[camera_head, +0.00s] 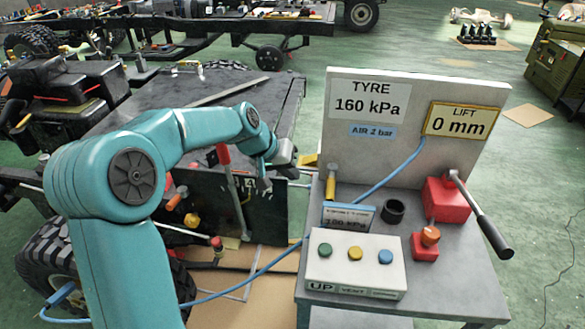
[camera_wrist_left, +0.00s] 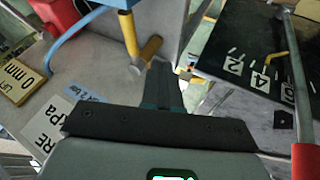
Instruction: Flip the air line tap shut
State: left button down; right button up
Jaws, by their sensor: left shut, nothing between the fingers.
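The air line tap, a small fitting with a yellow lever (camera_head: 330,186), stands at the left edge of the grey bench by the sign panel's foot. My left gripper (camera_head: 265,183) hangs left of the bench, apart from the tap in the head view. In the wrist view its fingers (camera_wrist_left: 162,68) are together and empty; I cannot tell whether they touch the lever. My right gripper is not in view.
The bench holds a button box (camera_head: 356,265), a gauge display (camera_head: 348,217), a black cup (camera_head: 393,211) and a red lever unit (camera_head: 447,200). A sign panel (camera_head: 400,150) rises behind. A dark plate with a red-handled lever (camera_head: 230,180) stands left, near my arm.

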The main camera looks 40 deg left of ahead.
aim_at(331, 185)
pick_arm(q)
jog(key=w+d+f+p, duration=0.1)
jog(key=w+d+f, duration=0.3)
jog(key=w+f, duration=0.1)
jog(key=shift+w+d+f, duration=0.2)
jog(key=shift+d+f, duration=0.05)
jog(key=shift+f, duration=0.15)
jog(key=shift+p, duration=0.35)
